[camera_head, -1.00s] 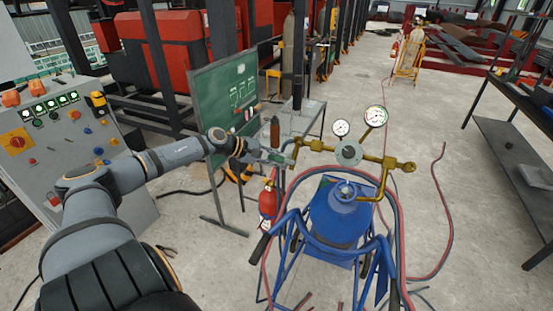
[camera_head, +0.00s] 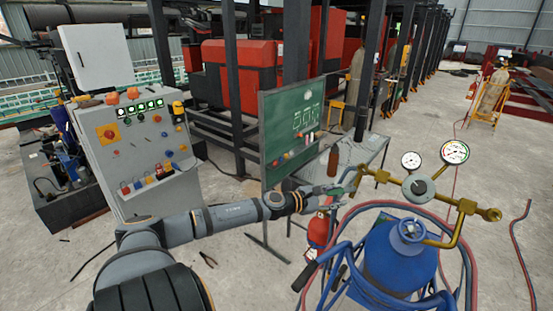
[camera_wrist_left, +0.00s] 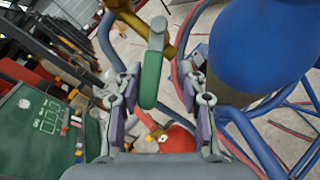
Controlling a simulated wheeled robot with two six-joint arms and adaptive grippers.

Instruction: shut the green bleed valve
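The green bleed valve handle (camera_wrist_left: 151,78) hangs from a brass fitting (camera_wrist_left: 157,38) in the left wrist view. My left gripper (camera_wrist_left: 160,74) is open, with a finger on either side of the handle. Gaps show on both sides, so it is not clamped. In the head view my left gripper (camera_head: 336,190) is at the left end of the brass manifold (camera_head: 468,206), where the small handle is hard to make out. The manifold carries two round gauges, a smaller one (camera_head: 411,160) and a larger one (camera_head: 455,152). My right gripper is not in view.
A blue cylinder (camera_head: 395,262) stands in a blue cart under the manifold, with red and grey hoses (camera_head: 520,245) around it. A red extinguisher (camera_head: 318,230) is below my gripper. A green board (camera_head: 290,125) and a control cabinet (camera_head: 130,150) stand to the left.

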